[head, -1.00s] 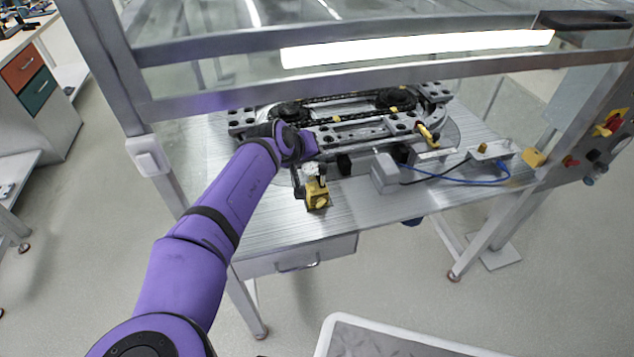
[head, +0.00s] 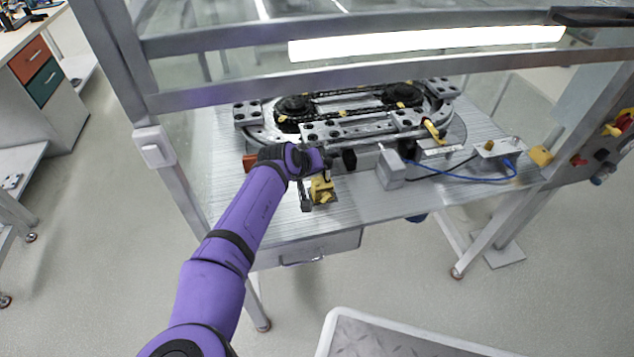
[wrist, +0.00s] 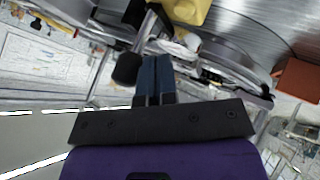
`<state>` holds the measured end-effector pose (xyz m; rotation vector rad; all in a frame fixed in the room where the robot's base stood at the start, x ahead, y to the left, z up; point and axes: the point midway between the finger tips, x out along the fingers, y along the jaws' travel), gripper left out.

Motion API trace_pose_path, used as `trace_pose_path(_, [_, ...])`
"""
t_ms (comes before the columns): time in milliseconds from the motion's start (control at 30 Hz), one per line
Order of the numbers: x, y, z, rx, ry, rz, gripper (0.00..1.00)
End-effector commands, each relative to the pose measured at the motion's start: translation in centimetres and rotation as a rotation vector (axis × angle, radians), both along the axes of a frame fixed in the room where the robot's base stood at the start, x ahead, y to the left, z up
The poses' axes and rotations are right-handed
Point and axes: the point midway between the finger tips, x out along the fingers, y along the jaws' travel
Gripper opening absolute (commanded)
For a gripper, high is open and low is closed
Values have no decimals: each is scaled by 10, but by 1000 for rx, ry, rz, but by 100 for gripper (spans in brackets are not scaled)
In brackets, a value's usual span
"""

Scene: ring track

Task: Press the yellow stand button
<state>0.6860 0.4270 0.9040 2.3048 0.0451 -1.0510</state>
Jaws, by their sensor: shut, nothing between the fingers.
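A yellow stand (head: 322,190) is near the front edge of the metal table, just right of and below the end of my arm in the head view. A yellow block (wrist: 187,9), apparently the same stand, is cut off at the top of the wrist view. My gripper (wrist: 154,58) is shut and empty, its dark blue fingers together. The yellow block is beyond the fingertips and a little right of them, with a visible gap in the picture. My wrist covers the area behind the stand in the head view. I cannot make out the button's face.
A ring track (head: 350,110) fills the table behind. A grey box (head: 390,170) with cables stands right of the stand, and an orange-brown block (head: 249,162) left of my wrist. Another yellow block (head: 540,155) is at the right edge. A frame bar with a lamp (head: 430,42) crosses above.

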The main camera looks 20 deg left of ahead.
Motion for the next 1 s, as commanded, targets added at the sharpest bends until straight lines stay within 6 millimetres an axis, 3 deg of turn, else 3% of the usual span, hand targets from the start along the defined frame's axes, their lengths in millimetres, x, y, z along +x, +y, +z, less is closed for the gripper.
trace_pose_path(300, [0,0,-19,1,1,1,0])
trace_pose_path(1000, [0,0,-19,1,0,0,0])
